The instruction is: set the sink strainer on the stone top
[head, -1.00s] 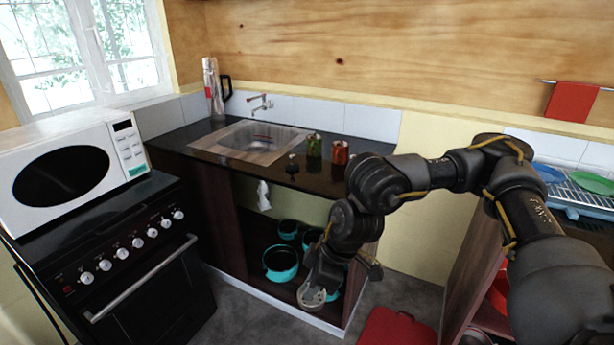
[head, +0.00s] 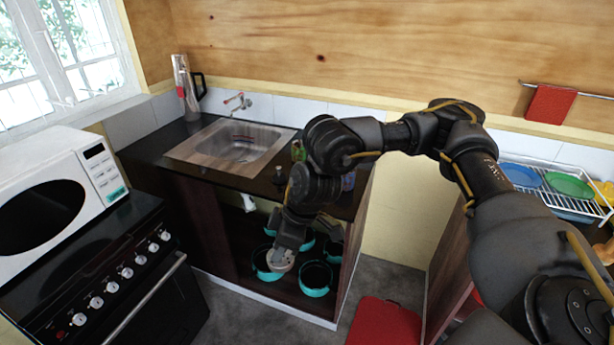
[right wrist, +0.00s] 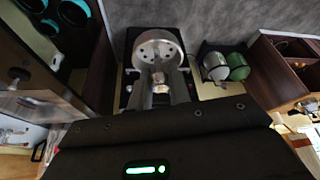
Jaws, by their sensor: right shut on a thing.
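The sink strainer (head: 282,260) is a round, pale metal cup held low in front of the open cupboard below the counter. In the right wrist view, the strainer (right wrist: 157,47) shows as a disc with holes, between the fingers. My right gripper (head: 297,238) is shut on it; its fingers also show in the right wrist view (right wrist: 160,80). The dark stone top (head: 148,152) surrounds the metal sink (head: 235,145), higher up and behind the gripper. My right arm hides part of the top's right end. My left gripper is not in view.
Teal pots (head: 315,278) stand in the open cupboard. A small dark item (head: 279,174) stands near the top's front edge, beside partly hidden jars. A tap (head: 238,101) is behind the sink. The stove and microwave (head: 60,185) are at left, a red item (head: 385,322) on the floor.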

